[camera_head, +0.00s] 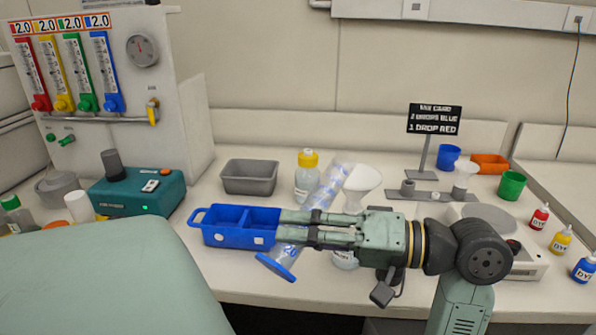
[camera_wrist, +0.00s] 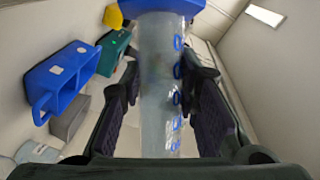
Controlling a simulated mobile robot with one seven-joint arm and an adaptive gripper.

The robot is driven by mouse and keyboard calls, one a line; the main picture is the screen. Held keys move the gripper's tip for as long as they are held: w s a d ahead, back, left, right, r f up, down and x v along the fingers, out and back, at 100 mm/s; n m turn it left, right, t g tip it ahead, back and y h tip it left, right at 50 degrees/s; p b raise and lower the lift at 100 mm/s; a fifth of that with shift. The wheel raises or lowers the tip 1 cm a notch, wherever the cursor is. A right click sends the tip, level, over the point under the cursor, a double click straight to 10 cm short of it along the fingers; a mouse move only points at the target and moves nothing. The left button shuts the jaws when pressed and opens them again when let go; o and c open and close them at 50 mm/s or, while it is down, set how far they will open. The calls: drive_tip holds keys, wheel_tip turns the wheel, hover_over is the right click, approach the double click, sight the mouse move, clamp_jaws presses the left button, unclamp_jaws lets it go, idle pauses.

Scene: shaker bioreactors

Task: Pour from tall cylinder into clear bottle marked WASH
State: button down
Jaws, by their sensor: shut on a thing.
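The tall clear cylinder (camera_head: 324,192) with blue markings and a blue base is in my gripper (camera_head: 285,226), tilted, with its mouth up and to the right. In the wrist view the cylinder (camera_wrist: 162,100) runs between both fingers (camera_wrist: 160,88). The gripper is shut on it. A white funnel (camera_head: 363,181) shows just right of the cylinder's mouth. Below my gripper, a clear bottle (camera_head: 345,260) is mostly hidden, and its label cannot be read. A clear bottle with a yellow cap (camera_head: 306,180) stands behind the cylinder; its label is too small to read.
A blue divided tray (camera_head: 205,239) lies left of and behind the fingers, with a grey bin (camera_head: 249,178) behind it. A teal device (camera_head: 137,193) stands at left. Cups, a sign (camera_head: 435,119) and small dye bottles (camera_head: 539,217) occupy the right. A white device (camera_head: 535,262) is behind my arm.

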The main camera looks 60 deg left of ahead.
sight(305, 205)
drive_tip(key=shift+w+r, duration=0.15)
drive_tip(key=shift+r, duration=0.2)
drive_tip(key=shift+r+m, duration=0.35)
drive_tip(key=shift+m, duration=0.05)
drive_tip(key=shift+r, duration=0.2)
drive_tip(key=shift+w+d+r+m+g+y, duration=0.1)
drive_tip(key=shift+r+m+g+y, duration=0.25)
drive_tip(key=shift+r+m, duration=0.25)
drive_tip(key=shift+r+m, duration=0.2)
drive_tip(key=shift+m, duration=0.1)
drive_tip(key=shift+r+m+g, duration=0.25)
drive_tip(key=shift+r+m, duration=0.35)
drive_tip(key=shift+r, duration=0.1)
drive_tip(key=shift+r+y, duration=0.1)
drive_tip(key=shift+y, duration=0.15)
idle(0.4)
drive_tip(key=shift+w+r+m+y, duration=0.1)
drive_tip(key=shift+r+m+y, duration=0.2)
drive_tip(key=shift+r+m, duration=0.45)
